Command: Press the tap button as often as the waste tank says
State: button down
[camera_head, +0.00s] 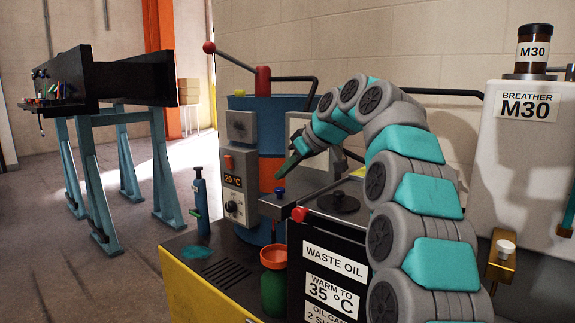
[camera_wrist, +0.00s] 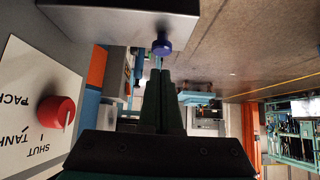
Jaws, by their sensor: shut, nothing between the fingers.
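The black waste tank (camera_head: 320,233) carries white labels reading "WASTE OIL", "WARM TO 35 °C" and a partly cut-off "OIL CAN: 2 S…". A blue button (camera_head: 279,192) sits on a grey box (camera_head: 272,207) beside the tank. It also shows in the wrist view (camera_wrist: 162,44), just beyond my fingertips. My gripper (camera_head: 281,174) is shut and empty, its dark green fingers pointing down left, slightly above the blue button in the head view. In the wrist view the closed fingers (camera_wrist: 162,75) line up with the button. I cannot tell whether they touch it.
A heater box (camera_head: 233,180) shows "20 °C". A red knob (camera_wrist: 55,112) sits on a white panel marked "SHUT", "TANK" and "PACK". A green can with an orange funnel (camera_head: 273,257), a blue bottle (camera_head: 202,205) and an M30 breather tank (camera_head: 520,150) stand nearby.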

jog(key=shift+f, duration=1)
